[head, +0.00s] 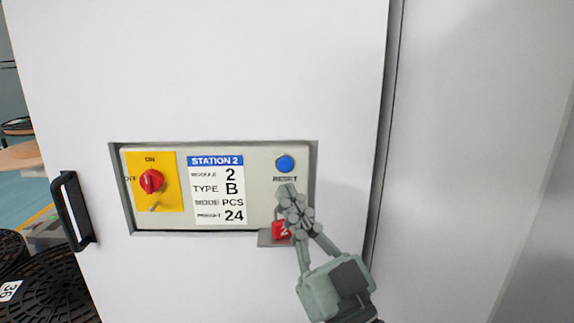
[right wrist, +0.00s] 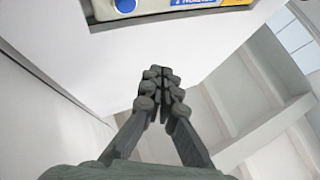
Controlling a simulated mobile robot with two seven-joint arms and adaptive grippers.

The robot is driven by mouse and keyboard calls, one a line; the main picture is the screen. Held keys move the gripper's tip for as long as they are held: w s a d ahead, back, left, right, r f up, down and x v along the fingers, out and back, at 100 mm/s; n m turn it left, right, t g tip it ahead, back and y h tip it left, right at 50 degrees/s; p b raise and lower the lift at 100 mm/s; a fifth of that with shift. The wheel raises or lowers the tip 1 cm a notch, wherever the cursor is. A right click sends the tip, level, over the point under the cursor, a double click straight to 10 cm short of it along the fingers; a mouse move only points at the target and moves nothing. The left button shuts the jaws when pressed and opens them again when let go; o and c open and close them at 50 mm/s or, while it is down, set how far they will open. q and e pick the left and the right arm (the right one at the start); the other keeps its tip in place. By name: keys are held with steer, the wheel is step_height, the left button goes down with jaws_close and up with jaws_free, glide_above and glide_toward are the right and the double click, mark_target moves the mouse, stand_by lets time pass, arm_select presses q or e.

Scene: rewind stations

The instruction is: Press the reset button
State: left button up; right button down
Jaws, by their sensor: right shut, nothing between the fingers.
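The reset button is a round blue button (head: 285,163) at the upper right of the recessed control panel (head: 260,160), with the word RESET under it. It also shows at the top left of the right wrist view (right wrist: 126,5). My right gripper (head: 287,190) is shut and empty. In the head view its fingertips appear just below the button, over the lower edge of the RESET label. Whether they touch the panel cannot be told. My left gripper is not in view.
A red rotary switch (head: 151,181) on a yellow plate and a white STATION 2 label (head: 217,195) are left of the button. A red padlock (head: 281,230) hangs partly behind my fingers. A black door handle (head: 72,210) is at the left. Black reels (head: 50,290) are at lower left.

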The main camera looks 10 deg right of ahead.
mark_target(285, 164)
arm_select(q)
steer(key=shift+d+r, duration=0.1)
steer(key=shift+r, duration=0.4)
arm_select(e)
steer(key=w+d, duration=0.1)
steer(key=w, duration=0.7)
steer(key=shift+w+d, duration=0.3)
steer(key=shift+d, duration=0.1)
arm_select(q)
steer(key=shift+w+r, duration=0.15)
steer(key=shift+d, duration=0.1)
arm_select(e)
steer(key=shift+w, duration=0.1)
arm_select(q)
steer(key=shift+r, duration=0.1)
arm_select(e)
steer(key=shift+w, duration=0.3)
